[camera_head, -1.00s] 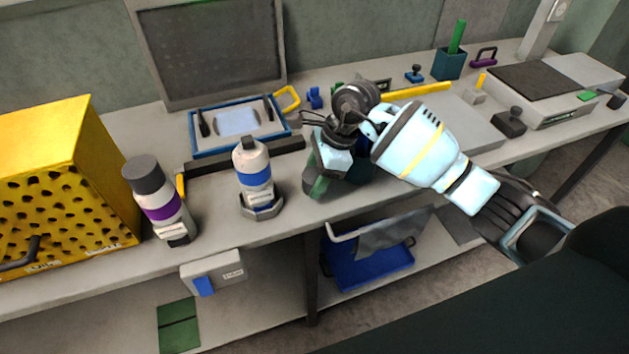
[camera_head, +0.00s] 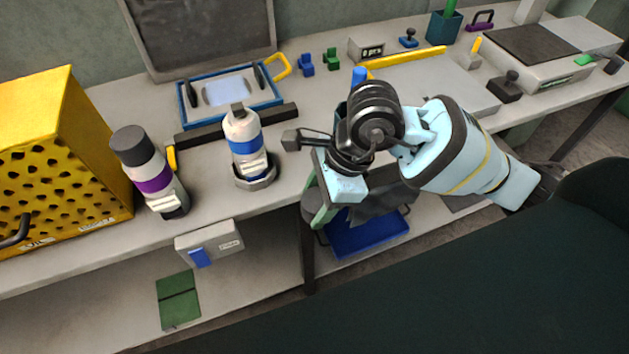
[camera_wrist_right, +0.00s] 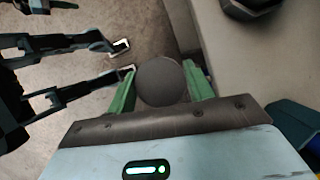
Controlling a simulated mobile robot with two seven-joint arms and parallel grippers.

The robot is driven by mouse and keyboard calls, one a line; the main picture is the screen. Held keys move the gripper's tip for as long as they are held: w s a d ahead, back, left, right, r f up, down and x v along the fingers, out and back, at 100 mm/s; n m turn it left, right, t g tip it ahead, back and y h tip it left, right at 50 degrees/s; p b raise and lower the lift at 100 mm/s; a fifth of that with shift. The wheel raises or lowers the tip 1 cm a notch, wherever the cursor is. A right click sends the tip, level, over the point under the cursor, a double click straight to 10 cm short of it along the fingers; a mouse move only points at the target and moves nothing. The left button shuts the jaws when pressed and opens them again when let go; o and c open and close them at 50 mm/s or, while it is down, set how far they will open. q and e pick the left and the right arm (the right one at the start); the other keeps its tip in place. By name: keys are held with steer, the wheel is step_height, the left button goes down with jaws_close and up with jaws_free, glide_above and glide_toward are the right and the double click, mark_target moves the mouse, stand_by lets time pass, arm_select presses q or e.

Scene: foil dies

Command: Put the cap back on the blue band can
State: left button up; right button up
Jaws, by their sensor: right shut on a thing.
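The blue band can (camera_head: 243,146) is white with a blue band and stands upright, its narrow grey top bare. My right gripper (camera_head: 322,203) is right of the can, by the table's front edge, with green fingers pointing down. It is shut on the dark grey cap (camera_wrist_right: 161,82), which shows round between the fingers (camera_wrist_right: 160,90) in the wrist view. In the head view the cap (camera_head: 311,208) is partly hidden by a finger. Black fingers with pale pads, seemingly my left gripper (camera_wrist_right: 124,58), stand apart and empty at the wrist view's left.
A dark octagonal holder (camera_head: 257,180) surrounds the can's base. A purple band can (camera_head: 150,180) with a dark cap stands to its left, beside a yellow perforated box (camera_head: 60,150). A black bar (camera_head: 235,126) and a blue-framed tray (camera_head: 190,120) lie behind.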

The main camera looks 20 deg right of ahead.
steer(key=shift+s, duration=0.3)
steer(key=n, duration=0.1)
steer(key=d+n+g, duration=0.1)
steer(key=n, duration=0.1)
steer(key=n+g, duration=0.1)
steer(key=n, duration=0.1)
steer(key=shift+s+d+f, duration=0.1)
steer(key=shift+s+d, duration=0.1)
steer(key=shift+d, duration=0.2)
steer(key=d+r+n+g+h, duration=0.2)
steer(key=d+n, duration=0.5)
steer(key=n, duration=0.7)
steer(key=shift+s+d+g+h, duration=0.25)
steer(key=shift+s+g+h, duration=0.25)
steer(key=shift+h, duration=0.7)
steer(key=shift+w+a, duration=0.1)
steer(key=shift+w, duration=0.05)
